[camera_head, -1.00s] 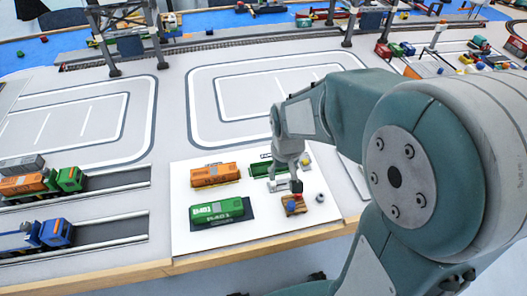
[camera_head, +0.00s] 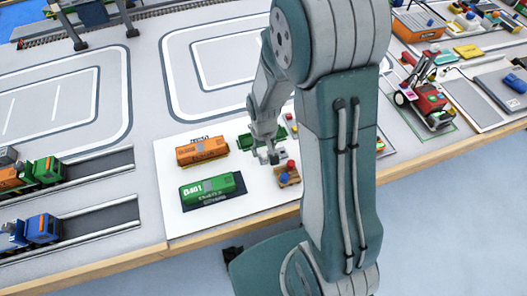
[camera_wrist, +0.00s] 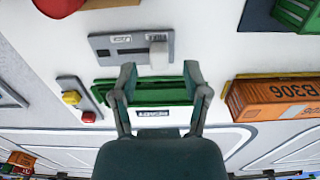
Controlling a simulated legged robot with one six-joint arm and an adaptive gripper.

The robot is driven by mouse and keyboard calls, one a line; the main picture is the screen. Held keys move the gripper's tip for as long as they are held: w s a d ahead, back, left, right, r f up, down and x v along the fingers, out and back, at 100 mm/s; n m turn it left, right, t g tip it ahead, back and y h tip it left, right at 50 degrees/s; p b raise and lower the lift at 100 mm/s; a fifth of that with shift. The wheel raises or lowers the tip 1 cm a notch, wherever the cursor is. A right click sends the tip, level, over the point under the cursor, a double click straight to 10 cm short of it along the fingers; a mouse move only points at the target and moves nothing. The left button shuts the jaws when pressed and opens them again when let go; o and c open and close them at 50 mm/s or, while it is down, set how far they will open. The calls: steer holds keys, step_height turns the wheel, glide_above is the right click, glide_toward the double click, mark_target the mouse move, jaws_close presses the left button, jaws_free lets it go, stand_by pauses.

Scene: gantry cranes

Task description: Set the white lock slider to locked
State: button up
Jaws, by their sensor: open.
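The white lock slider (camera_wrist: 158,54) is a small white block at the right end of a dark slot in a grey plate (camera_wrist: 101,42) in the wrist view.
An orange container (camera_head: 202,151) and a green container (camera_head: 211,187) lie left of my gripper. A green piece (camera_wrist: 172,97) lies under the fingers. A small panel with yellow and red knobs (camera_wrist: 77,98) is beside it.

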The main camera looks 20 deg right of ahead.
steer(key=shift+f, duration=1.1)
